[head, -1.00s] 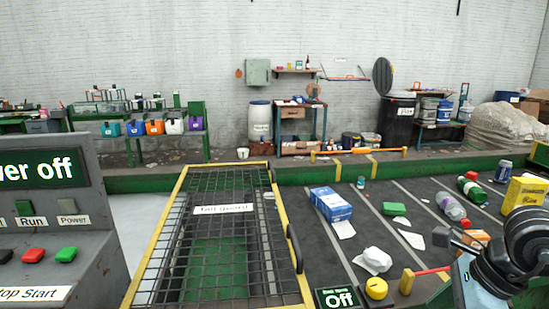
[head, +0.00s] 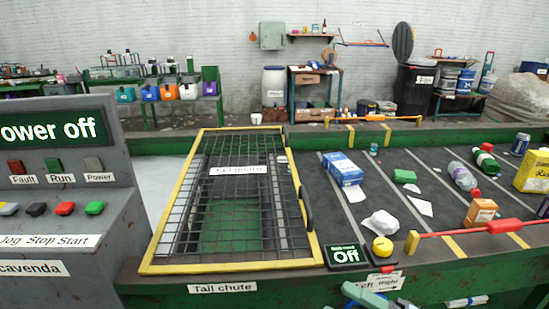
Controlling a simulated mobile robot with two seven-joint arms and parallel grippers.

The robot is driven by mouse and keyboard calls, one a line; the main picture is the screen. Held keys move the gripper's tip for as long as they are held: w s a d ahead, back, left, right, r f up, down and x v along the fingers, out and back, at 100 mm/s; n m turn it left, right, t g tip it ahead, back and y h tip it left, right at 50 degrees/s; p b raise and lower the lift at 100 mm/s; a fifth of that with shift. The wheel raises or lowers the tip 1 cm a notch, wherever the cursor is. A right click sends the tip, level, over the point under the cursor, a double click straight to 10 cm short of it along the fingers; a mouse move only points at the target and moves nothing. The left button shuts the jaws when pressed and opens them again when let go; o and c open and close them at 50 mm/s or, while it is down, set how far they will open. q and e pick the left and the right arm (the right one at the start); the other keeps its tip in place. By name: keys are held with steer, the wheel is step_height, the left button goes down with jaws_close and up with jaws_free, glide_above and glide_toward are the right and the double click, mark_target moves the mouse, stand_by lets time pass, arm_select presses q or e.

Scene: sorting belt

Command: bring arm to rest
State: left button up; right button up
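Neither gripper can be made out in the head view now. The dark arm that stood at the lower right a second ago is out of the picture. A pale green piece (head: 366,296) shows at the bottom edge, cut off by the frame; I cannot tell what it is. The control panel (head: 60,215) at the left reads "Power off", and the small sign (head: 346,256) by the belt reads "Off".
The yellow-framed tail guard (head: 232,200) lies over the chute. The belt (head: 395,185) carries a blue box (head: 343,169), a yellow box (head: 533,172), a bottle (head: 462,176) and other litter. A red bar (head: 480,229) runs along its near edge.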

steer(key=s+d+f+m+t+h, duration=0.1)
steer(key=d+f+m+t+h, duration=0.2)
steer(key=f+m+h, duration=0.45)
steer(key=s+d+f+m+t+h, duration=0.25)
steer(key=f+m+t+h, duration=0.2)
steer(key=f+m, duration=0.6)
steer(key=s+d+f+m+g+h, duration=0.1)
steer(key=s+f+m+g+h, duration=0.1)
steer(key=s+f+m+g, duration=0.2)
steer(key=s+d+f+m+g+h, duration=0.1)
steer(key=s+f+m+g+h, duration=0.2)
steer(key=s+f+m, duration=0.3)
steer(key=s+f+g, duration=0.1)
steer(key=s+f, duration=0.4)
steer(key=s, duration=0.1)
steer(key=shift+s+d, duration=0.2)
steer(key=shift+d, duration=0.1)
